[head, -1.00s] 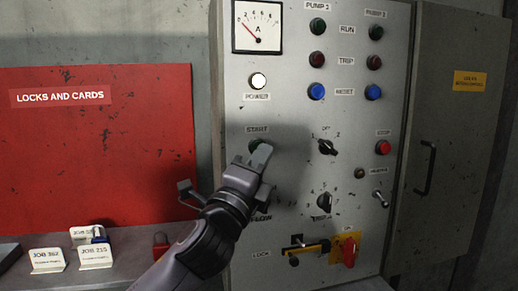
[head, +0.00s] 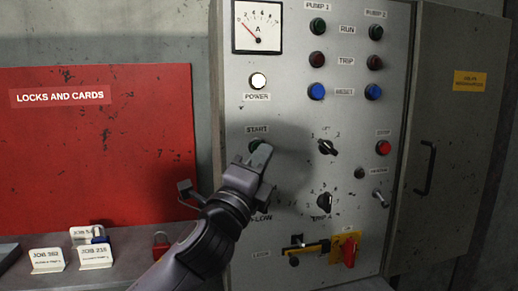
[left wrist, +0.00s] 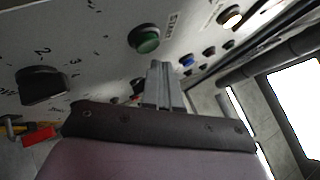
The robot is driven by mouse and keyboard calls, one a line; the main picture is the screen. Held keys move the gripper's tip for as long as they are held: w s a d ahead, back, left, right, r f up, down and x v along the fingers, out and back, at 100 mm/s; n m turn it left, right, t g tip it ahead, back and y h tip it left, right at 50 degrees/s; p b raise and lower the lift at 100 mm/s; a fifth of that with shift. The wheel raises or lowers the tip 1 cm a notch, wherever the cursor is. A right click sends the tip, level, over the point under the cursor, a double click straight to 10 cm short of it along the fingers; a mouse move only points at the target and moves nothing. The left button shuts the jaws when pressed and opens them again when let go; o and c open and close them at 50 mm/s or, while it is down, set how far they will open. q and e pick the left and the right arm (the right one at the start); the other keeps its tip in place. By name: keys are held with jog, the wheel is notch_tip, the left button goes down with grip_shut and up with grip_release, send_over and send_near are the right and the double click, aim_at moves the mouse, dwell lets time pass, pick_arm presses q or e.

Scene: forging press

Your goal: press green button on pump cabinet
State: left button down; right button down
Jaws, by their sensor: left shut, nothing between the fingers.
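The pump cabinet (head: 300,170) has a grey front panel with a green button under the START label. I cannot tell whether the tips touch the button. My right gripper is not in view.
Close by are a black selector knob (head: 326,147), a red button (head: 383,147) and a lit white POWER lamp (head: 258,81). Left stands a red locks board (head: 95,150), with job cards (head: 95,256) on a ledge.

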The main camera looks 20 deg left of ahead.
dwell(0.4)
pick_arm(q)
jog(key=shift+w+a, duration=0.25)
jog(key=shift+w, duration=0.1)
jog(key=shift+w+a, duration=0.25)
jog(key=shift+w, duration=0.1)
dwell(0.9)
jog(key=shift+s+d+p, duration=0.4)
jog(key=shift+s+d, duration=0.05)
jog(key=shift+s, duration=0.25)
jog(key=s+d, duration=0.1)
jog(key=s, duration=0.1)
jog(key=s+d+p, duration=0.1)
jog(key=s, duration=0.1)
jog(key=shift+d, duration=0.4)
dwell(0.7)
